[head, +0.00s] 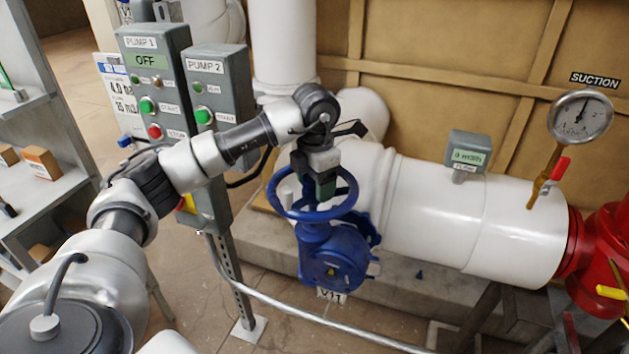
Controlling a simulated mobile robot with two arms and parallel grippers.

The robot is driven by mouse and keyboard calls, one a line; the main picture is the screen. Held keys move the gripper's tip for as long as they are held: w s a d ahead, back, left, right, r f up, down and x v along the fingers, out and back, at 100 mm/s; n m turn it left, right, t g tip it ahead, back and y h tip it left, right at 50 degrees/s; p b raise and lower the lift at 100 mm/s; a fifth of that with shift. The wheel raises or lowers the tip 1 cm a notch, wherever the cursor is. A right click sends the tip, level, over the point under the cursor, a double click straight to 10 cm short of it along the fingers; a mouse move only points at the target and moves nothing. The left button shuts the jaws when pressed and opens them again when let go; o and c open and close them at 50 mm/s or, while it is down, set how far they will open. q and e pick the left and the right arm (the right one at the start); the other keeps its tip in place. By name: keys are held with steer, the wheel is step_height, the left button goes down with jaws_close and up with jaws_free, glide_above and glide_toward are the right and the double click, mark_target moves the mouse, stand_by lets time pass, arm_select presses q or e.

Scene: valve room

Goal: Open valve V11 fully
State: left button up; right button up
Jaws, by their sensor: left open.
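Valve V11 is the blue valve (334,258) on the white pipe in the middle of the head view, with a tag reading V11 (331,296) under its body. Its blue handwheel (288,207) lies roughly level on top. My left gripper (318,195) points down over the handwheel, with its dark fingers at the wheel's middle. It is open. The fingers partly hide the wheel's centre, and I cannot tell whether they touch it. My right gripper is not in view.
Pump control boxes, PUMP 1 (149,62) and PUMP 2 (221,68), stand on a post left of the valve, behind my left arm. A flow meter (467,152) and a suction gauge (581,117) sit on the pipe at right. A grey conduit (300,310) runs low in front.

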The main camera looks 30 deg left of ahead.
arm_select(q)
steer(key=shift+a+f, duration=0.1)
steer(key=shift+a, duration=0.2)
steer(key=shift+a+r+p, duration=0.15)
steer(key=shift+r+p, duration=0.3)
steer(key=shift+r, duration=0.05)
step_height(320, 180, up, 6)
steer(key=p, duration=0.3)
steer(key=shift+w+f+p, duration=0.1)
steer(key=shift+f+p, duration=0.05)
steer(key=shift+p, duration=0.25)
steer(key=shift+f, duration=0.1)
steer(key=shift+m, duration=0.6)
steer(key=m+b, duration=0.1)
steer(key=m, duration=0.3)
steer(key=shift+m, duration=0.4)
